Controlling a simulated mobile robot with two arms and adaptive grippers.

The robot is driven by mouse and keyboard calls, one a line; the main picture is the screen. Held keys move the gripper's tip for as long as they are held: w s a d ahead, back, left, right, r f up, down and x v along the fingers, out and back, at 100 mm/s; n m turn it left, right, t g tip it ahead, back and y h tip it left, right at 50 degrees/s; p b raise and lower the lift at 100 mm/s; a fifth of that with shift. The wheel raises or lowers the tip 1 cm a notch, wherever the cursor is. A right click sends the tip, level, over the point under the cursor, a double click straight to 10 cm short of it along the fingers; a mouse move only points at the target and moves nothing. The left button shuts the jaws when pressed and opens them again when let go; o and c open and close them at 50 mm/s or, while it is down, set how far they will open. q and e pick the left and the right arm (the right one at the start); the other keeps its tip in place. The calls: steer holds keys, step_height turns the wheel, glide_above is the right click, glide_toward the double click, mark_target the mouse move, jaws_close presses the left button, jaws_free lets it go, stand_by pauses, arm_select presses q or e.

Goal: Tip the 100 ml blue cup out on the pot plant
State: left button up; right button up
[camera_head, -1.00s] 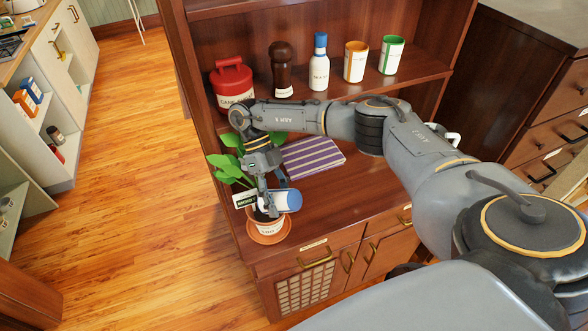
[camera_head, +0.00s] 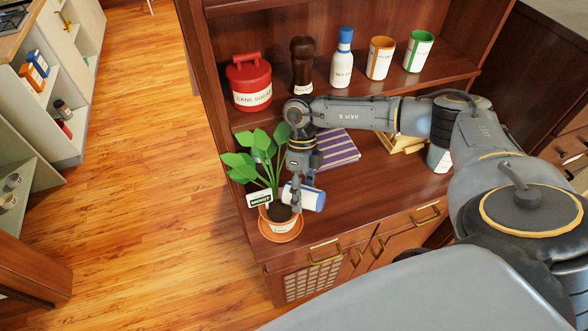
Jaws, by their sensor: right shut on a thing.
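The blue and white cup (camera_head: 312,199) lies tilted on its side, its blue end toward the right and its other end over the pot plant. My right gripper (camera_head: 296,200) is shut on the cup and points down from above. The pot plant (camera_head: 281,221) stands in a terracotta pot on a saucer at the left front corner of the cabinet top. It has green leaves and a small label reading "MOIST". The cup's mouth is partly hidden by the gripper, and I cannot see any contents. My left gripper is not in view.
A striped purple book (camera_head: 338,150) lies behind the cup. A red cane sugar tin (camera_head: 249,84), a brown bottle (camera_head: 303,66), a sea salt bottle (camera_head: 342,60), an orange-rimmed can (camera_head: 380,59) and a green-rimmed can (camera_head: 418,52) stand on the shelf above. Open wooden floor (camera_head: 150,200) is at left.

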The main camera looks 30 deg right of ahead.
mark_target(311, 209)
steer(key=s+t, duration=0.1)
steer(key=s+y, duration=0.1)
steer(key=s, duration=0.1)
steer(key=shift+s+d+r+t, duration=0.15)
steer(key=shift+d+t, duration=0.05)
steer(key=shift+t, duration=0.2)
steer(key=shift+s+a+r, duration=0.1)
steer(key=shift+s, duration=0.1)
steer(key=shift+w+a, duration=0.15)
steer(key=shift+f+n, duration=0.25)
steer(key=shift+n, duration=0.05)
steer(key=t+b, duration=0.1)
steer(key=s+f+t+y+b, duration=0.1)
steer(key=b, duration=0.1)
steer(key=shift+a+f+y, duration=0.2)
steer(key=shift+a+y, duration=0.1)
steer(key=shift+a, duration=0.1)
steer(key=shift+s+a+r+n+t+b, duration=0.1)
steer(key=shift+s+r+n+t+b, duration=0.15)
steer(key=shift+t+b, duration=0.25)
steer(key=shift+a, duration=0.1)
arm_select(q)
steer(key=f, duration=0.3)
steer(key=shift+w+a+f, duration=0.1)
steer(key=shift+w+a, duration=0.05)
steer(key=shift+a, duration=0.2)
arm_select(e)
steer(key=shift+w+a+r, duration=0.1)
steer(key=shift+w, duration=0.15)
